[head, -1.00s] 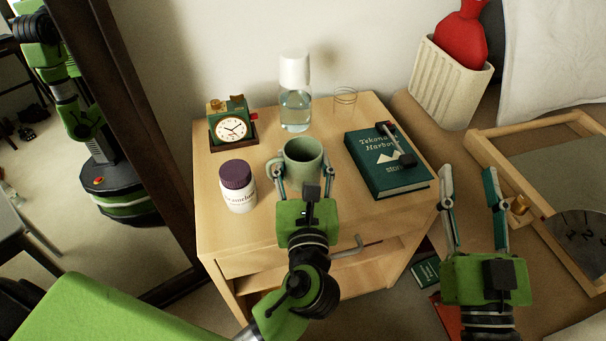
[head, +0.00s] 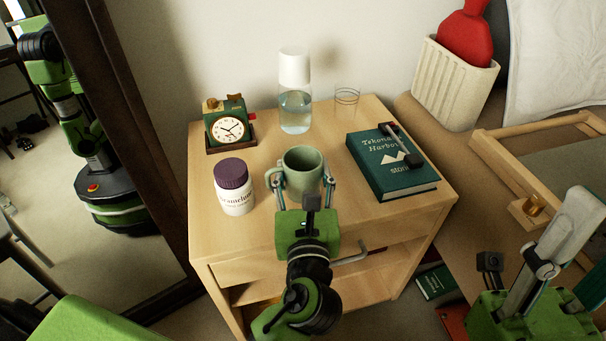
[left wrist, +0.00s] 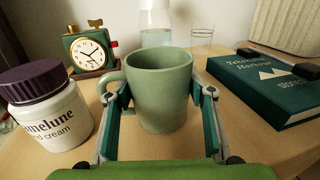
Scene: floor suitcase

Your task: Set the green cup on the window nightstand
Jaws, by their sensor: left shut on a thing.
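The green cup (head: 303,168) is upright at the middle of the wooden nightstand (head: 270,234). Its base looks to be on or just above the top; I cannot tell which. My left gripper (head: 304,187) is shut on the cup from the front, one finger on each side. The left wrist view shows the cup (left wrist: 158,92) between the fingers, its handle to the left by the left finger. My right gripper (head: 565,250) is at the lower right, away from the nightstand, with its opening hard to judge. No window shows.
A white jar with a purple lid (head: 234,188) stands close left of the cup. Behind are a green clock (head: 229,125), a clear bottle (head: 295,98) and a wire-like glass (head: 346,101). A green book (head: 390,168) with a dark object on it lies right. A mirror (head: 140,130) stands left.

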